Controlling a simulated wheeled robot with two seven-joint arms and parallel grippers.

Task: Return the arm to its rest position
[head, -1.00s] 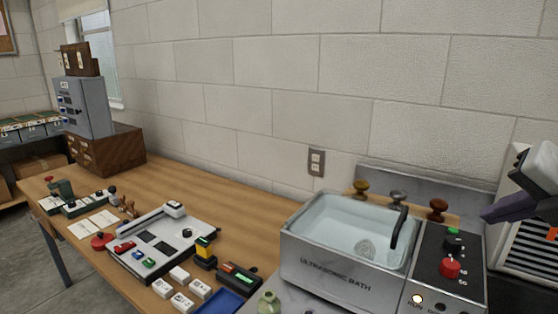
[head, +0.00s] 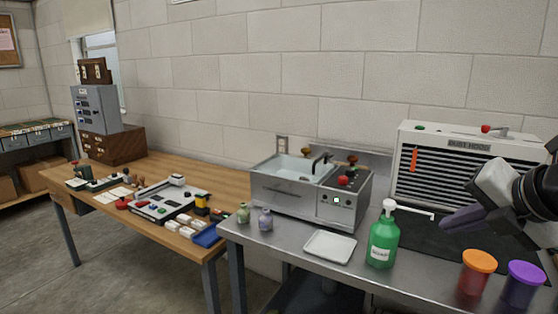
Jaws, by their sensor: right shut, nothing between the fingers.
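My right gripper (head: 462,222) comes in from the right edge of the head view. Its dark purple fingers are shut and empty, above the dark mat (head: 432,238) in front of the dust hood (head: 462,172). The white and black wrist of that arm shows behind the fingers. The gripper is apart from the bath. My left gripper is out of view.
On the steel bench are a green pump bottle (head: 382,243), a white tray (head: 330,247), an orange-lidded jar (head: 478,272), a purple-lidded jar (head: 522,284) and two small bottles (head: 265,219). The wooden table (head: 190,238) at left holds a work board, a blue tray (head: 209,236) and cabinets.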

